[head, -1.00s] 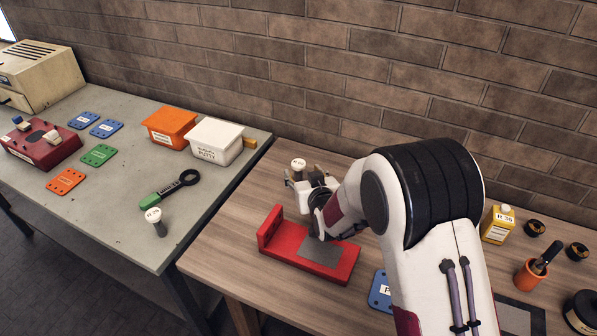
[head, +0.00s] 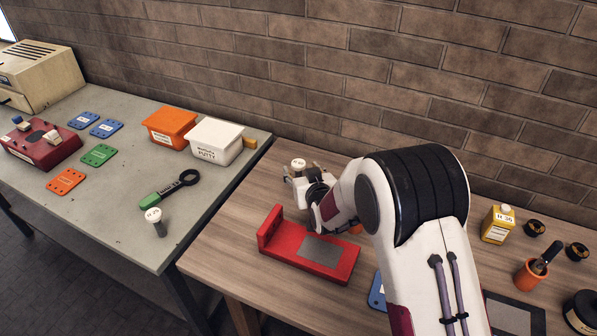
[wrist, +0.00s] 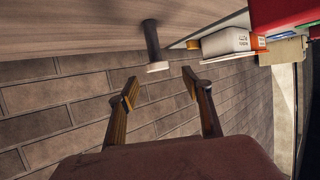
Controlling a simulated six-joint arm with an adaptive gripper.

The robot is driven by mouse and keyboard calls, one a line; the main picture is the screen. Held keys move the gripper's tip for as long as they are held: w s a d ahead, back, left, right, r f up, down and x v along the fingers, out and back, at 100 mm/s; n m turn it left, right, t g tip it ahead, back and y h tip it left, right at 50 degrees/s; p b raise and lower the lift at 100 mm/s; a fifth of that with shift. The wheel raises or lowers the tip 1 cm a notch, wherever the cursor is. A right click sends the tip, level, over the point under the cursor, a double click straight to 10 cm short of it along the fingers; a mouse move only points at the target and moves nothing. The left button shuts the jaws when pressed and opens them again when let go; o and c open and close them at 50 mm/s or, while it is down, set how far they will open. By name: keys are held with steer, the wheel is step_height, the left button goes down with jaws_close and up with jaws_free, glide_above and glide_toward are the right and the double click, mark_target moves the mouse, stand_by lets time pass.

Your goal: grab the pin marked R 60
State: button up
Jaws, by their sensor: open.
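A dark pin with a white cap (head: 298,164) stands upright on the wooden table behind the red fixture; its cap label is too small to read surely. In the wrist view, which is upside down, the same kind of pin (wrist: 152,42) stands just ahead of the fingers, its cap nearest to them. My gripper (wrist: 160,84) is open and empty, its two fingers apart to either side of the cap's line. In the head view my gripper (head: 297,183) is close by the pin and partly hides it. Another white-capped pin (head: 154,220) stands on the grey table, its label also unclear.
A red fixture (head: 275,252) with a grey plate lies in front of my gripper. A white putty tub (head: 216,143) and an orange tub (head: 169,128) stand on the grey table. A yellow bottle (head: 497,225) stands right. The brick wall (head: 330,90) is close behind.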

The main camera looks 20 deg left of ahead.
mark_target(299, 164)
steer(key=shift+x, duration=2.55)
steer(key=shift+w+d, duration=0.1)
steer(key=shift+d, duration=0.05)
jaws_close()
